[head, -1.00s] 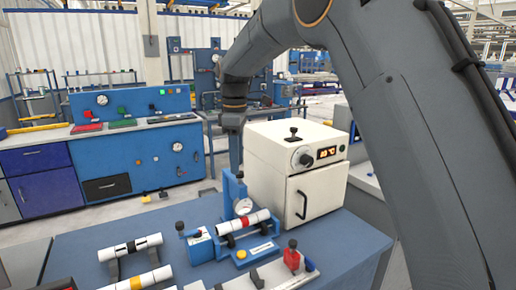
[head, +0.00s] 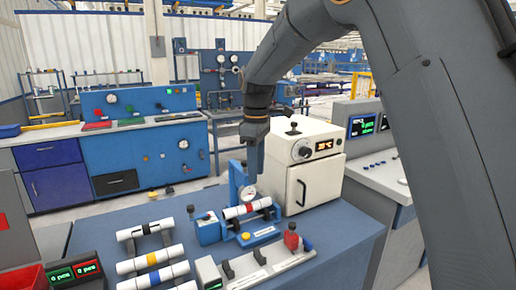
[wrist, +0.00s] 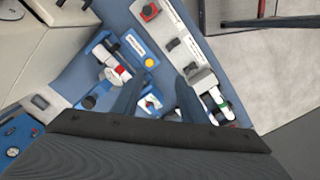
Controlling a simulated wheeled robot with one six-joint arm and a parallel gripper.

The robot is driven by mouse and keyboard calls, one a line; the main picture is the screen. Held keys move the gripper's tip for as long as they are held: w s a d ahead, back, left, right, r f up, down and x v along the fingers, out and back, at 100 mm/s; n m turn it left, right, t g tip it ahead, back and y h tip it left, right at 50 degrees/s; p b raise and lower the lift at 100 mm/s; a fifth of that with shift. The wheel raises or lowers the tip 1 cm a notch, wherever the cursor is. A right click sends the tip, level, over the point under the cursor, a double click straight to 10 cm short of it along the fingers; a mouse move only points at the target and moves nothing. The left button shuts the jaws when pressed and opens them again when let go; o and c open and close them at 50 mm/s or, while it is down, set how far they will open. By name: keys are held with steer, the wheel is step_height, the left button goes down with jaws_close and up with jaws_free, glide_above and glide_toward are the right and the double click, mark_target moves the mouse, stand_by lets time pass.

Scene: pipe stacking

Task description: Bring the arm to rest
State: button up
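My gripper (head: 254,178) hangs over the blue table, in front of the white oven and behind the blue fixture. In the wrist view my gripper (wrist: 160,84) shows two dark blue fingers set apart, with nothing between them. Several white pipes lie on a dark rack at left, one with a black band (head: 144,230) and one with a yellow band (head: 151,260).
The white oven (head: 318,180) with a lit display stands close to the right of my gripper. A pale switch panel (head: 270,267) lies in front of the fixture. A red bin (head: 22,279) and counter displays (head: 75,273) are at lower left. A console (head: 375,165) stands at right.

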steer(key=s+d+f+m, duration=0.4)
steer(key=s+d, duration=0.2)
steer(key=s, duration=0.3)
steer(key=s+d+f+m, duration=0.5)
steer(key=s+d, duration=0.2)
steer(key=s, duration=0.1)
steer(key=s+d+f+m+t, duration=0.1)
steer(key=s+d+f+m, duration=0.4)
steer(key=s+d, duration=0.2)
steer(key=s, duration=0.2)
steer(key=shift+s, duration=0.3)
